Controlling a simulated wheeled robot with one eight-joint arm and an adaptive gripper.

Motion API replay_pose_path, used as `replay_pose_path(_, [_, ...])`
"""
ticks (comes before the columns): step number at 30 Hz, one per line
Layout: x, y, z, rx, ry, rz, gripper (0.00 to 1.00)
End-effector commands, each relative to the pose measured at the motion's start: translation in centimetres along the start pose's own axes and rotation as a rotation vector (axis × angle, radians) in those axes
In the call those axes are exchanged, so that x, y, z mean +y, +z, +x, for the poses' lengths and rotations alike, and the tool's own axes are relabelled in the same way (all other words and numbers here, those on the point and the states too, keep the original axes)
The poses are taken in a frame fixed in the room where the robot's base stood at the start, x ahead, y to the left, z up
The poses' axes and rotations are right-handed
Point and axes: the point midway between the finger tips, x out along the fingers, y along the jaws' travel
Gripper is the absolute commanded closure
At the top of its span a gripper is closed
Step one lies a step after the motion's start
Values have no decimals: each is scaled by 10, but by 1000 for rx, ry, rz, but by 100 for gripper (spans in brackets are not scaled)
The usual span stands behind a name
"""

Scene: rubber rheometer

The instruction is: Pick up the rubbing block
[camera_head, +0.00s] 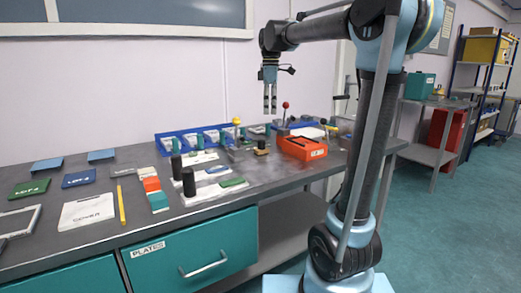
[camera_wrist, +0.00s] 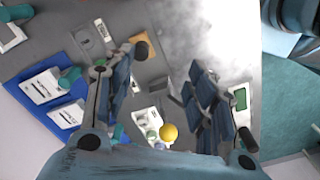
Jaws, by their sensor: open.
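My gripper (camera_head: 270,108) hangs above the back of the bench (camera_head: 150,240), fingers pointing down, clear of the bench top. In the wrist view my gripper (camera_wrist: 163,65) is open, with nothing between its fingers. I cannot tell for certain which thing is the rubbing block. A small dark block with a yellowish base (camera_head: 262,148) lies on the bench below my gripper, left of the orange box (camera_head: 303,148), and may be it. A small round yellow thing (camera_wrist: 168,132) shows low between the fingers in the wrist view.
Blue trays (camera_head: 170,147) line the back wall. Two black cylinders (camera_head: 188,182) stand among white cards left of centre. Lot pouches (camera_head: 79,179) and a yellow pencil (camera_head: 121,205) lie at left. Bench front near centre is clear.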

Motion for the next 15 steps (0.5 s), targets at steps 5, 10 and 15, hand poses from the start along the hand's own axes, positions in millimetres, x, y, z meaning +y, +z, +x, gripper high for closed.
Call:
replay_pose_path(5, [18,-23,-10,-4,-12,-108,49])
replay_pose_path(10, [22,-30,-4,-5,-15,-138,49])
replay_pose_path(15, [21,-32,24,-5,-15,-140,49])
